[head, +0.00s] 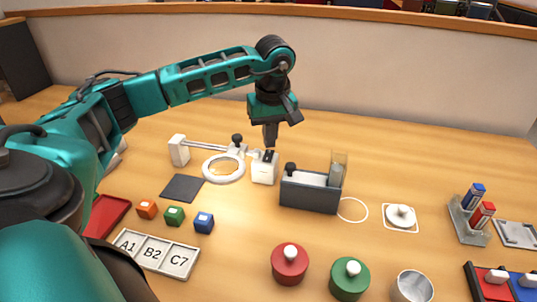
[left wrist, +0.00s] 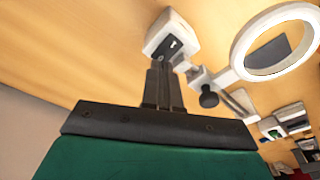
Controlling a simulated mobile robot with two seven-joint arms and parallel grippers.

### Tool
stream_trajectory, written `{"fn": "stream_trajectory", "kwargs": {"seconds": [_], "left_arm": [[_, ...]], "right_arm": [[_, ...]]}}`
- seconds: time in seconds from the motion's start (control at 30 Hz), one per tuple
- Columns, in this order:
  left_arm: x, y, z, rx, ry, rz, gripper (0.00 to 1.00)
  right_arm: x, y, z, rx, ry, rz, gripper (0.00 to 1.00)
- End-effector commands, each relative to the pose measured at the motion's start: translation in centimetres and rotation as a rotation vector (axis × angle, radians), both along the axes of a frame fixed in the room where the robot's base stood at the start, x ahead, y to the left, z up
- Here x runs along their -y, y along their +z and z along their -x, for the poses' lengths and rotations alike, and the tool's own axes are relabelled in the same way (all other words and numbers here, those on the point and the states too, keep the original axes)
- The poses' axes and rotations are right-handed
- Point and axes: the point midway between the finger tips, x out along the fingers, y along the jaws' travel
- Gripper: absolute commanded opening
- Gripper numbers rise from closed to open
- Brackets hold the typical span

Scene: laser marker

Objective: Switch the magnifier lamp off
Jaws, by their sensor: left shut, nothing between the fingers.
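The magnifier lamp has a white ring (head: 222,181) around a glass lens, joined by a thin arm to a white block (head: 179,151) at its left. A white switch box (head: 264,172) with a dark top stands just right of the ring. My left gripper (head: 269,146) points down at the top of this box, shut and empty. In the left wrist view its fingertips (left wrist: 164,62) lie at the near edge of the switch box (left wrist: 158,32), by its dark switch panel. I cannot tell whether they touch it or how the switch is set. My right gripper is out of view.
A black knob (head: 237,139) rises behind the ring. A dark square pad (head: 182,188), small cubes and a labelled tray (head: 157,254) lie front left. Red (head: 289,264) and green (head: 349,279) round pieces stand in front.

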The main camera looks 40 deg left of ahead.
Motion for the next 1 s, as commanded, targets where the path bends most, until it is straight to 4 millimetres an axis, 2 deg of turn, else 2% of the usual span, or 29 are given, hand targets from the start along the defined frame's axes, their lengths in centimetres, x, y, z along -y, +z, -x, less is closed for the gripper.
{"fn": "stream_trajectory", "kwargs": {"seconds": [1.0], "left_arm": [[-0.01,-0.63,0.01,0.000,0.000,0.000,0.00]], "right_arm": [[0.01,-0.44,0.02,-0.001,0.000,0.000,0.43]]}}
